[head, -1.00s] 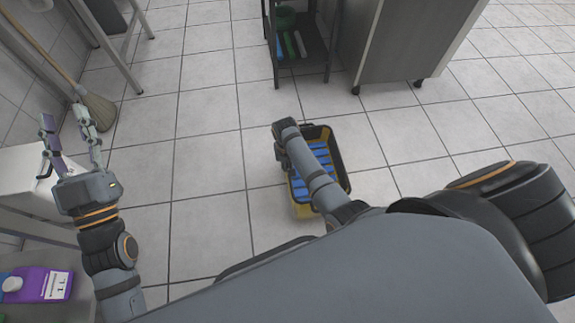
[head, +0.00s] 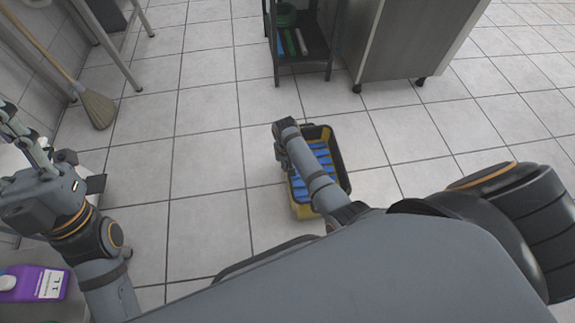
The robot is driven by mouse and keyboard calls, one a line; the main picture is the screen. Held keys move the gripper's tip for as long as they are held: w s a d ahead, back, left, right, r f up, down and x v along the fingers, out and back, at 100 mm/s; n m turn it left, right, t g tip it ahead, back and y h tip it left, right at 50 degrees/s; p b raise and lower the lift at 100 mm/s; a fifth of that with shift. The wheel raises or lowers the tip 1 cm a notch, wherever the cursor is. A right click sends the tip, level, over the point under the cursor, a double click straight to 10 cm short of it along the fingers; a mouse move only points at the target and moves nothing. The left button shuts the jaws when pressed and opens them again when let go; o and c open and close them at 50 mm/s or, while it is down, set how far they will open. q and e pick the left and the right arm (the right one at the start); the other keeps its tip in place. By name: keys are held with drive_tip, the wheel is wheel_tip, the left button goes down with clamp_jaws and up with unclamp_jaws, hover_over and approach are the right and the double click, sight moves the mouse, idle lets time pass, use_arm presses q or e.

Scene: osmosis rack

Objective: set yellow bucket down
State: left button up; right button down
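The yellow bucket (head: 305,211) is a rectangular tub with a dark rim and blue ribbed contents, low at the picture's middle, over the tiled floor. I cannot tell whether it touches the floor. My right arm reaches down over it, and my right gripper (head: 279,152) is at the bucket's left rim, its fingers mostly hidden behind the arm. Whether it grips the rim does not show. My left gripper (head: 62,160) is at the left edge, away from the bucket, its fingers spread apart and nothing between them.
A purple bottle (head: 35,283) stands at the lower left. A broom (head: 97,108) leans by the left wall. A dark shelf rack (head: 303,62) and a grey wheeled cabinet (head: 405,45) stand behind the bucket. The floor (head: 205,160) left of the bucket is clear.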

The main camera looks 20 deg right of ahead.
drive_tip(key=shift+w, duration=0.1)
drive_tip(key=c, duration=1.8)
unclamp_jaws()
drive_tip(key=shift+c, duration=0.2)
drive_tip(key=o, duration=0.3)
drive_tip(key=shift+r, duration=0.1)
